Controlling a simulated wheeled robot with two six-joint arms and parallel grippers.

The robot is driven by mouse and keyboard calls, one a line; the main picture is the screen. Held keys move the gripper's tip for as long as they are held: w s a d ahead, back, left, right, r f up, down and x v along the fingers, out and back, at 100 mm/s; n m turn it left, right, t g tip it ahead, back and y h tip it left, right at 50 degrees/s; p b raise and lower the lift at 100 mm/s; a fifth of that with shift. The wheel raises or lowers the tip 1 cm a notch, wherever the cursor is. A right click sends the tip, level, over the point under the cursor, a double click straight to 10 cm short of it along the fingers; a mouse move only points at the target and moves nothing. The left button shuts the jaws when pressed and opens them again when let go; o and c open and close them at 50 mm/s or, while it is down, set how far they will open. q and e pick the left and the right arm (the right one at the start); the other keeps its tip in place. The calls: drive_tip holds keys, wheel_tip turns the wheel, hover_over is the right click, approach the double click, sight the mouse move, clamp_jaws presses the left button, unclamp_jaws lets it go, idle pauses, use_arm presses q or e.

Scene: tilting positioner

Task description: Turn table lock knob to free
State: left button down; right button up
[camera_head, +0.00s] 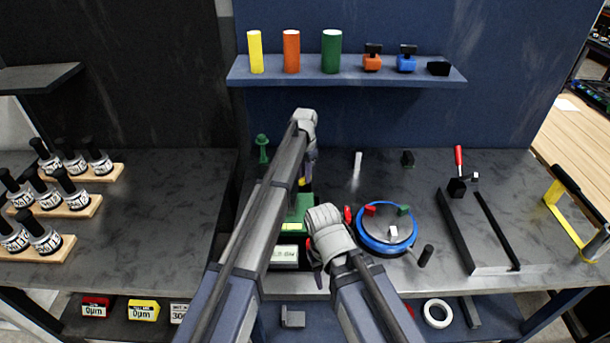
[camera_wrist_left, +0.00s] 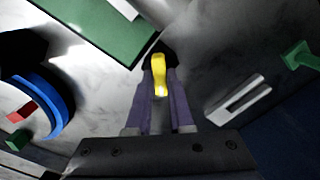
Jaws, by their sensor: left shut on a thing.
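My left gripper (camera_head: 307,168) reaches down behind a green box-like unit. In the left wrist view its purple fingers (camera_wrist_left: 160,100) are shut on a yellow knob (camera_wrist_left: 158,75), which stands on a dark mount beside the green unit (camera_wrist_left: 105,22). I take this as the lock knob; its markings do not show. A bit of the yellow knob (camera_head: 303,182) shows under the gripper in the head view. A round table with a blue rim (camera_head: 361,234) stands to the right, carrying small red, green and white blocks.
A blue shelf (camera_head: 345,77) at the back holds coloured cylinders and small blocks. A green peg (camera_head: 262,150) and a pale upright piece (camera_head: 357,160) stand behind. A dark-railed fixture (camera_head: 480,225) is at right. Bottles on wooden racks (camera_head: 66,205) fill the left bench.

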use_arm(q)
drive_tip(key=n, duration=0.4)
drive_tip(key=shift+n, duration=0.3)
drive_tip(key=n, duration=0.4)
drive_tip(key=shift+n, duration=0.4)
drive_tip(key=c, duration=0.8)
unclamp_jaws()
wheel_tip(320, 180, up, 8)
drive_tip(key=p, duration=0.8)
drive_tip(key=shift+f, duration=0.1)
